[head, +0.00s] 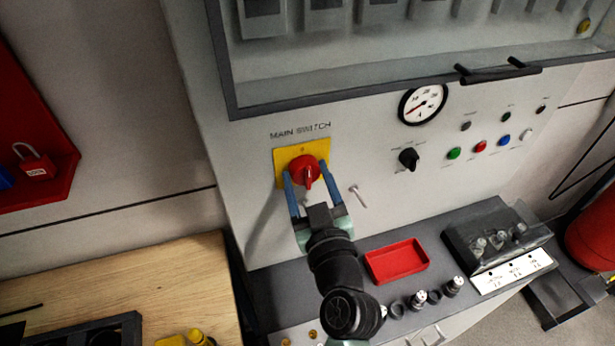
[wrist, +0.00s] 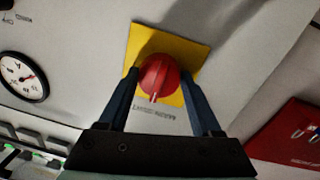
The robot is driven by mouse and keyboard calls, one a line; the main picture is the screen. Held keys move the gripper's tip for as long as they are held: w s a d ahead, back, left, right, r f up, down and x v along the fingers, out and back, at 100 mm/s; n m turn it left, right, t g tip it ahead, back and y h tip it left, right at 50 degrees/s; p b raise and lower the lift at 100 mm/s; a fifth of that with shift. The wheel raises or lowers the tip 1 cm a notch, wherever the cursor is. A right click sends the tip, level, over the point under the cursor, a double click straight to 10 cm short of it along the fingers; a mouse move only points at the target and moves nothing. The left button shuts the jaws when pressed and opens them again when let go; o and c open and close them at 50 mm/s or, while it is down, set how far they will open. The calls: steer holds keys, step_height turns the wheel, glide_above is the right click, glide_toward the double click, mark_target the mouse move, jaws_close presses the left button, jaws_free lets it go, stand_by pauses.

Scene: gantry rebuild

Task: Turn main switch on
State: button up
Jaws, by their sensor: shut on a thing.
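The main switch is a round red knob (head: 304,168) on a yellow plate (head: 318,150), under the label "MAIN SWITCH" on the grey panel. The knob's raised grip points roughly downward in the head view. My gripper (head: 305,180) reaches up to it from below, with one blue finger on each side of the knob. In the wrist view the red knob (wrist: 160,76) sits between the two fingertips of my gripper (wrist: 160,80), in front of the yellow plate (wrist: 187,46). The gripper is shut on the knob.
A gauge (head: 422,103), a black selector knob (head: 409,158) and several coloured buttons are to the right on the panel. Below are a red tray (head: 397,262) and a grey block with fittings (head: 497,240). A red board with a padlock (head: 35,163) is at left.

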steer(key=shift+c, duration=1)
steer(key=shift+m, duration=0.3)
steer(key=m, duration=0.3)
steer(key=shift+m, duration=0.3)
steer(key=m, duration=0.4)
steer(key=shift+d+r+g+p, duration=0.1)
steer(key=shift+g+p, duration=0.2)
steer(key=shift+p, duration=0.05)
steer(key=m+p, duration=0.1)
steer(key=m, duration=0.3)
steer(key=shift+m, duration=0.3)
steer(key=shift+m+y+p, duration=0.5)
steer(key=shift+m, duration=1.6)
